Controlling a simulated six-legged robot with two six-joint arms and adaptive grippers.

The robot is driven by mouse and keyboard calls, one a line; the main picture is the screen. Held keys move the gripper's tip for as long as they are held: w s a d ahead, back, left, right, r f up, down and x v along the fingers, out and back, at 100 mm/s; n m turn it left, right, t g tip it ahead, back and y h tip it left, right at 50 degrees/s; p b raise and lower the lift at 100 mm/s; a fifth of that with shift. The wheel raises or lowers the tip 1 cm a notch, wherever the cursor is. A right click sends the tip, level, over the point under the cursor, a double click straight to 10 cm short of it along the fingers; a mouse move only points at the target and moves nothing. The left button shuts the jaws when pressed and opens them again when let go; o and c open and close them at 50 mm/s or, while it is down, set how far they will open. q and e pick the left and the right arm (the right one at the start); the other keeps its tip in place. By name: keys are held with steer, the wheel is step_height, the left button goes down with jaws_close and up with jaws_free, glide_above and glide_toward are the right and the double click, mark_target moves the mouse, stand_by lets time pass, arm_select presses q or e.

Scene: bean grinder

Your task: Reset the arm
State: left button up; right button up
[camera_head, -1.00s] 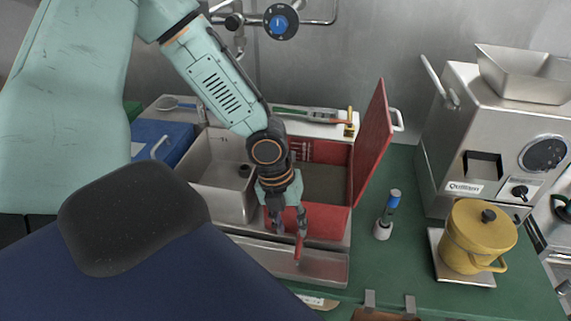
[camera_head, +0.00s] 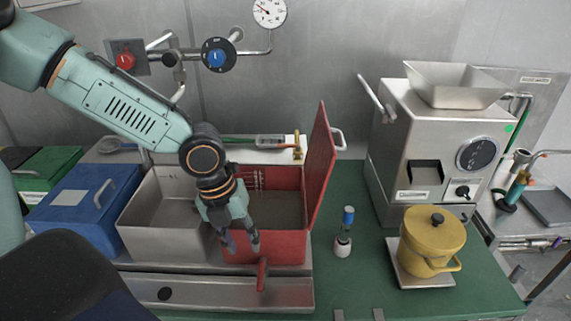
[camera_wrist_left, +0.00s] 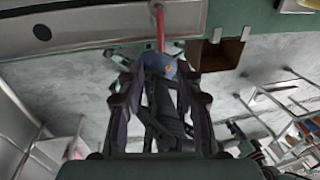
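My left gripper (camera_head: 241,246) hangs in front of the open red bin (camera_head: 285,247), just above the bin's red handle (camera_head: 262,274). Its two fingers are spread apart with nothing between them. In the left wrist view the open fingers (camera_wrist_left: 157,85) frame part of my own body, and the red handle (camera_wrist_left: 160,25) stands beyond them near the top. I cannot tell whether a finger touches the bin's front. The bin's red lid (camera_head: 321,165) stands up on its right side. My right gripper is not in view.
A steel basin (camera_head: 165,215) adjoins the bin on its left, with a blue box (camera_head: 75,215) farther left. A steel grinder (camera_head: 425,150), a yellow pot (camera_head: 432,245) on a scale and a blue-topped bottle (camera_head: 345,235) stand right. The green table (camera_head: 350,285) is clear near the bottle.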

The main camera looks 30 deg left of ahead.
arm_select(q)
steer(key=s+d+f+n+g+h+b, duration=0.1)
steer(key=s+d+f+n+b, duration=0.3)
steer(key=f, duration=0.3)
steer(key=s+d+f+n+b, duration=0.2)
steer(key=d+f+n+b, duration=0.1)
steer(key=f+n, duration=0.4)
steer(key=s+d+f+n+g+h+b, duration=0.1)
steer(key=s+d+f+n+b, duration=0.25)
steer(key=f+n, duration=0.2)
steer(key=s+a+f+n+y+b, duration=0.1)
steer(key=s+f+n+y+b, duration=0.1)
steer(key=s+f+n+b, duration=0.2)
steer(key=s+a+f+n+y+b, duration=0.1)
steer(key=s+f+n, duration=0.4)
steer(key=f+n, duration=0.5)
steer(key=shift+f+t+y+b, duration=0.4)
steer(key=shift+f+y+b, duration=0.1)
steer(key=shift+f+b, duration=0.8)
